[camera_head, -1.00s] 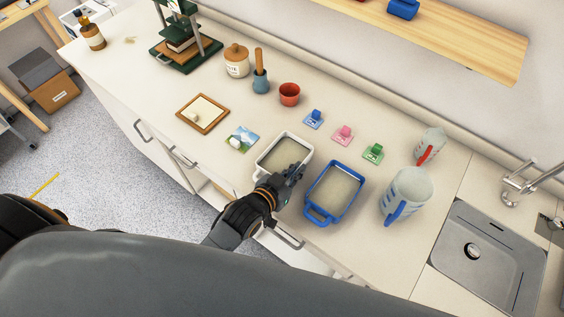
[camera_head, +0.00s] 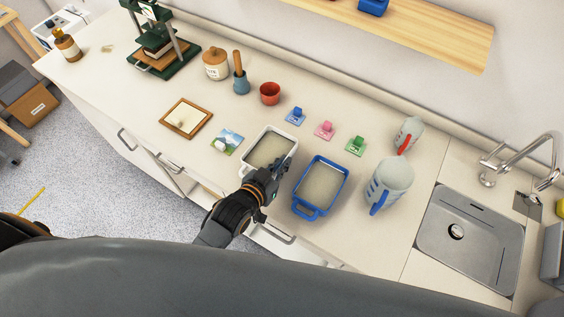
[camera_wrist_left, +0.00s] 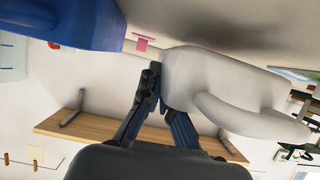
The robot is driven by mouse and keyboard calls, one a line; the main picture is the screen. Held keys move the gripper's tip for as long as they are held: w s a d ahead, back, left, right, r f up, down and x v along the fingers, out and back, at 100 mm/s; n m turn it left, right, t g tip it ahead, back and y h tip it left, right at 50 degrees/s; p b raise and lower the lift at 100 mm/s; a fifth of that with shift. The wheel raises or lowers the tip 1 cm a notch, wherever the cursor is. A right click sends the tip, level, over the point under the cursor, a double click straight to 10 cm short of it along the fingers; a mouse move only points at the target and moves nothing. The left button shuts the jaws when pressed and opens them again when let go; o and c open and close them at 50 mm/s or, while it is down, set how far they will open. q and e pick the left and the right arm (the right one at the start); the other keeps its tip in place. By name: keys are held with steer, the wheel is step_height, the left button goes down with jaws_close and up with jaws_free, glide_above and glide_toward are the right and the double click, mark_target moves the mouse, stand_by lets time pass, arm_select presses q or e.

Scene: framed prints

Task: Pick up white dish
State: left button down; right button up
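The white dish (camera_head: 262,137) is a rectangular tray with a pale grey inside, on the counter left of the blue dish (camera_head: 345,169). My left gripper (camera_head: 282,165) is at its near right side, over the rim and hiding part of it. In the left wrist view, the white dish (camera_wrist_left: 245,85) with its looped handle fills the right side. There the left gripper's fingertips (camera_wrist_left: 158,76) come close together at the dish's edge. Whether its wall is pinched between them cannot be told. My right gripper is not in view.
A blue-handled jug (camera_head: 390,182) and the sink (camera_head: 470,240) are to the right. Small blue, pink and green clips on cards stand behind the dishes. A landscape print (camera_head: 227,141) and a wooden frame (camera_head: 186,118) lie left. The counter's front edge is close.

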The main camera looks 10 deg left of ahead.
arm_select(q)
steer(key=shift+r+p, duration=0.4)
steer(key=shift+r, duration=0.35)
steer(key=s+d+r+p, duration=0.7)
steer(key=s+d+r, duration=0.1)
steer(key=s+r, duration=0.1)
steer(key=shift+s+d+r, duration=0.15)
steer(key=shift+s+d, duration=0.2)
steer(key=shift+s, duration=0.55)
